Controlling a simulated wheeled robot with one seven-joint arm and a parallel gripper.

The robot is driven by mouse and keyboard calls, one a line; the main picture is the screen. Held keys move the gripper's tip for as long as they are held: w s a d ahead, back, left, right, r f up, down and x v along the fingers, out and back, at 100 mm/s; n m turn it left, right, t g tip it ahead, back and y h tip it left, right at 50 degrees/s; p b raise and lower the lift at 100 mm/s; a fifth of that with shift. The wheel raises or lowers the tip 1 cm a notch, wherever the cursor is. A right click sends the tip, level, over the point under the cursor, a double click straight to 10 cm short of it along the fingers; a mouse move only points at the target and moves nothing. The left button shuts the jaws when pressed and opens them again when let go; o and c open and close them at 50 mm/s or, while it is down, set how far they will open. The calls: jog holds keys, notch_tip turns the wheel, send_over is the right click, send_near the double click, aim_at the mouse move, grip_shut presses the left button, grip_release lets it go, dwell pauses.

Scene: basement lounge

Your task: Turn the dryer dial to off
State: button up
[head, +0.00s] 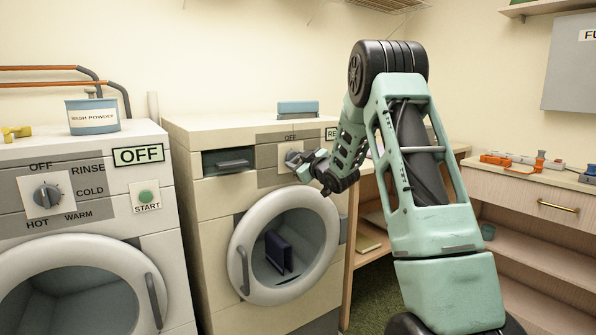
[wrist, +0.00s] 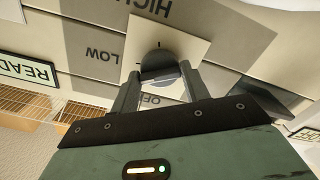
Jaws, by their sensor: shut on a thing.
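The dryer (head: 200,190) is the cream machine in the middle of the head view, with a round door below its control panel. Its dial (head: 291,155) is on the panel under an OFF label and is partly covered by my gripper (head: 302,166). In the wrist view the grey dial (wrist: 158,64) sits on a pale square plate. My gripper (wrist: 160,80) is shut on it, one finger on each side. Labels HIGH, LOW and OFF surround the dial, upside down; OFF is between my fingers. I cannot tell surely which label the dial points to.
A sign reading READY (wrist: 27,68) is beside the dial panel. The washer (head: 85,220), with its own dial and an OFF sign, stands left of the dryer. A blue box (head: 298,108) lies on the dryer top. A wooden desk (head: 540,195) is at right.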

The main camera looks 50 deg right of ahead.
jog(key=n+b, duration=0.4)
jog(key=shift+f, duration=0.35)
jog(key=n+b, duration=0.3)
jog(key=b, duration=0.1)
jog(key=shift+n, duration=0.3)
jog(key=n+b, duration=0.4)
jog(key=shift+r+b, duration=0.2)
jog(key=shift+b, duration=0.15)
jog(key=shift+r, duration=0.1)
jog(key=o, duration=1)
jog(key=p+v, duration=0.1)
jog(key=v, duration=1.6)
jog(key=shift+s, duration=0.25)
